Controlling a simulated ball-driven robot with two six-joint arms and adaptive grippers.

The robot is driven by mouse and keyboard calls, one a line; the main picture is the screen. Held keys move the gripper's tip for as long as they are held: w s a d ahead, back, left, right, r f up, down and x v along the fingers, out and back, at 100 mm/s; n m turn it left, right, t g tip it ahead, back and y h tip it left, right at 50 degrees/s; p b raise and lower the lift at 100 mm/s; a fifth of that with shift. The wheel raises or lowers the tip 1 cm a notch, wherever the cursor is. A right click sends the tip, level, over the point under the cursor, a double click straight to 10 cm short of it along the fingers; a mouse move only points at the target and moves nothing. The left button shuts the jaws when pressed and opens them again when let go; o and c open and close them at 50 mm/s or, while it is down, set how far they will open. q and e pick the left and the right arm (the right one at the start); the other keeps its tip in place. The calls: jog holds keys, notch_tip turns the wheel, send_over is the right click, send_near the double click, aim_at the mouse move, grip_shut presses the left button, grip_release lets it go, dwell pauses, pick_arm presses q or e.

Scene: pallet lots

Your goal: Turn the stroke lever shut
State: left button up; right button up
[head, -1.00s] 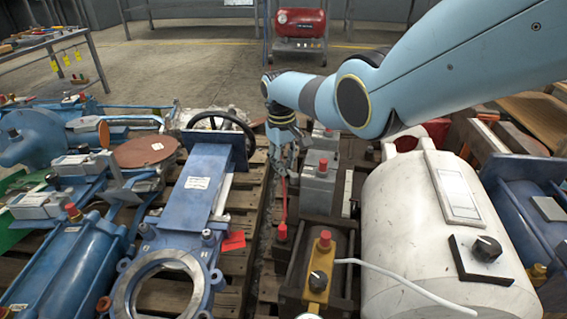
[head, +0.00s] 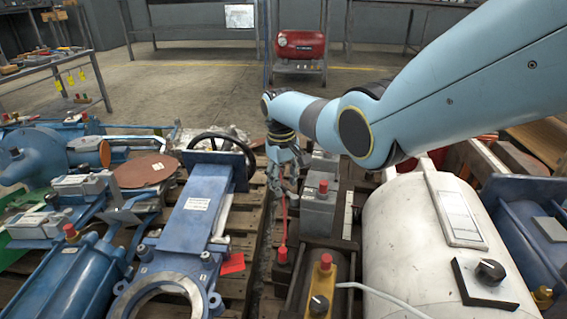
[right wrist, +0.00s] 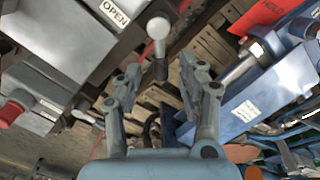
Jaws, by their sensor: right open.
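A lever with a pale round knob (right wrist: 157,27) and a darker stem shows in the right wrist view. It stands in the gap beyond my right fingertips, beside a grey box with an OPEN label (right wrist: 114,12). My right gripper (right wrist: 162,72) is open, with one finger on each side of the stem's line in the picture. I cannot tell whether it touches the lever. In the head view my right gripper (head: 284,186) hangs over the gap left of the grey boxes (head: 320,200). A thin red rod (head: 285,218) shows below it. My left gripper is not in view.
A blue gate valve (head: 205,205) with a dark handwheel and a red tag (head: 232,263) lies left of my right gripper. A large white cylinder (head: 410,235) stands to the right. Wooden pallet slats (head: 255,225) lie between. A red tank (head: 300,44) is at the back.

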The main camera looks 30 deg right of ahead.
notch_tip(320, 180, up, 11)
jog(key=shift+a, duration=0.3)
jog(key=shift+s+f, duration=0.1)
dwell(0.4)
